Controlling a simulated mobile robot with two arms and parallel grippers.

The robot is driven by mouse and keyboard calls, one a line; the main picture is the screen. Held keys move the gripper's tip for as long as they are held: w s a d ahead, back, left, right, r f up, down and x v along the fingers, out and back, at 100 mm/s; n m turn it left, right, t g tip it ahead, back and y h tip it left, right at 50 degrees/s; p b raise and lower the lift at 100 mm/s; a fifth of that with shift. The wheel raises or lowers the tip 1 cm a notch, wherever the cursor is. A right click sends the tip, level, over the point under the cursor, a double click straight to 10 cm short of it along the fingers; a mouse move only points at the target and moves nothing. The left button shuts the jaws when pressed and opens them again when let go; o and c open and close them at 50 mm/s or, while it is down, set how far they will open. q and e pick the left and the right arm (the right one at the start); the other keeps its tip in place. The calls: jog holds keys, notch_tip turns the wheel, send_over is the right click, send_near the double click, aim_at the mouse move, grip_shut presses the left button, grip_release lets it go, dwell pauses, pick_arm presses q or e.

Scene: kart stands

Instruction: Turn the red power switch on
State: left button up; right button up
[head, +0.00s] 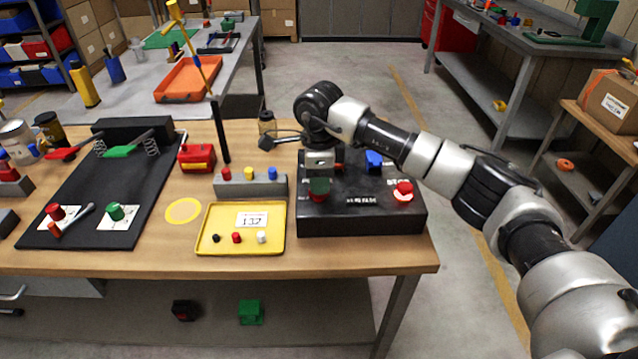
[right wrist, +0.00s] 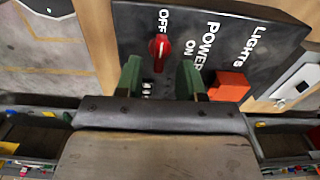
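The red power switch (right wrist: 160,47) is a small rotary knob on a black panel, beside the words OFF, ON and POWER; I cannot tell which word it points to. The panel is the sloped top of a black control box (head: 370,219) at the table's right end. My right gripper (head: 319,190) is over the box's left part and hides some of it. In the right wrist view its green fingers (right wrist: 160,78) are apart and empty, with the knob just beyond the gap, seemingly untouched. My left gripper is not in view.
A red square button (right wrist: 230,86) by LIGHTS sits near the right finger. The box also bears a red stop button (head: 404,190) and a blue control (head: 374,158). A yellow tray (head: 212,239) and a grey block with coloured buttons (head: 250,188) stand left of the box.

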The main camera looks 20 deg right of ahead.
jog(key=shift+f, duration=1.4)
grip_shut()
